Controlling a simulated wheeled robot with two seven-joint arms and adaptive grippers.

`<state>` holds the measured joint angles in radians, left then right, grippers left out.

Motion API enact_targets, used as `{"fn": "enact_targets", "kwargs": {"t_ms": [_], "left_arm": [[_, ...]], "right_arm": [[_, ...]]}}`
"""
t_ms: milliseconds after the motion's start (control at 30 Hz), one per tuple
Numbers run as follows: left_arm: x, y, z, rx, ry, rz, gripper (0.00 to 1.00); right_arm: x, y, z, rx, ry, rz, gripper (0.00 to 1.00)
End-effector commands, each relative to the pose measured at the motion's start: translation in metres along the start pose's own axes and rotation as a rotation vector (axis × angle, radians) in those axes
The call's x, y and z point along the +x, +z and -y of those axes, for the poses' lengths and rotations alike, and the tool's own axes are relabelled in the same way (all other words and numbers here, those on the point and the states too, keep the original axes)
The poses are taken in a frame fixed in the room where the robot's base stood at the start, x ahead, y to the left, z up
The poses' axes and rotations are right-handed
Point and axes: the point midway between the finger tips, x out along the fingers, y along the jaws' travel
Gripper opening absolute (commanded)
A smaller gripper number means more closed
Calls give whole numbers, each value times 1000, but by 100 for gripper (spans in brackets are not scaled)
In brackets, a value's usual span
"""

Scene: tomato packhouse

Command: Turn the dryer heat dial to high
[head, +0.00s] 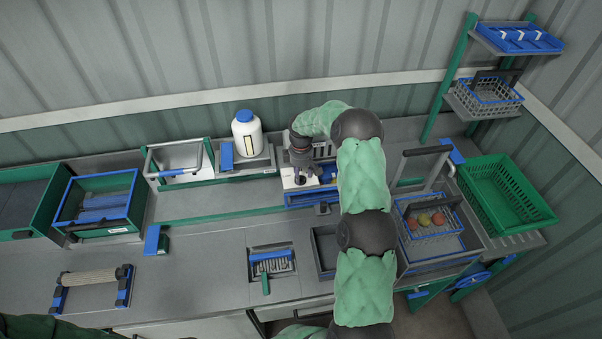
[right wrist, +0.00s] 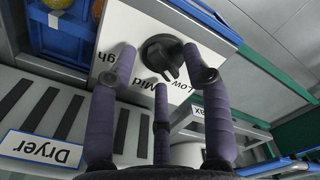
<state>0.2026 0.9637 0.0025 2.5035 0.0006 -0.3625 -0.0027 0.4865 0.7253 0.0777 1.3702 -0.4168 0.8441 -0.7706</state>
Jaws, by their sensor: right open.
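The dryer heat dial (right wrist: 163,57) is a round black knob on a white panel (right wrist: 135,22) in the right wrist view. Its printed marks read Low, Mid and a partly hidden High, upside down. The knob's raised grip is turned toward the Low–Mid side; its exact setting is hard to tell. My right gripper (right wrist: 163,72) is open, with its purple-grey fingers spread around the dial; contact cannot be told. In the head view the right gripper (head: 302,168) points down over the white panel at the back of the bench. My left gripper is out of view.
A Dryer sign (right wrist: 40,148) stands beside dark slots. A white bottle with a blue cap (head: 247,134) stands left of the right gripper. A wire basket with tomatoes (head: 428,217) and a green crate (head: 505,195) are to the right.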

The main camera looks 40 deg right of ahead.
Motion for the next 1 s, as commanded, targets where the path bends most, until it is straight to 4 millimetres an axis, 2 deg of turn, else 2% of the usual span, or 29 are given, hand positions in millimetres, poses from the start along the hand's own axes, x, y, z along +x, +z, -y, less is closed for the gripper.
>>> {"fn": "enact_targets", "kwargs": {"t_ms": [300, 333, 400, 500, 767, 1000], "left_arm": [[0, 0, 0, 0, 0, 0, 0], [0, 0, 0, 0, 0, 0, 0], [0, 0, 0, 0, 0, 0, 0], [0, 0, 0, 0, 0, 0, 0], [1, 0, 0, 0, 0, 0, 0], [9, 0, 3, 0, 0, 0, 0]], "right_arm": [[3, 0, 0, 0, 0, 0, 49], [3, 0, 0, 0, 0, 0, 43], [3, 0, 0, 0, 0, 0, 24], [3, 0, 0, 0, 0, 0, 0], [3, 0, 0, 9, 0, 0, 0], [4, 0, 0, 95, 1, 0, 0]]}}
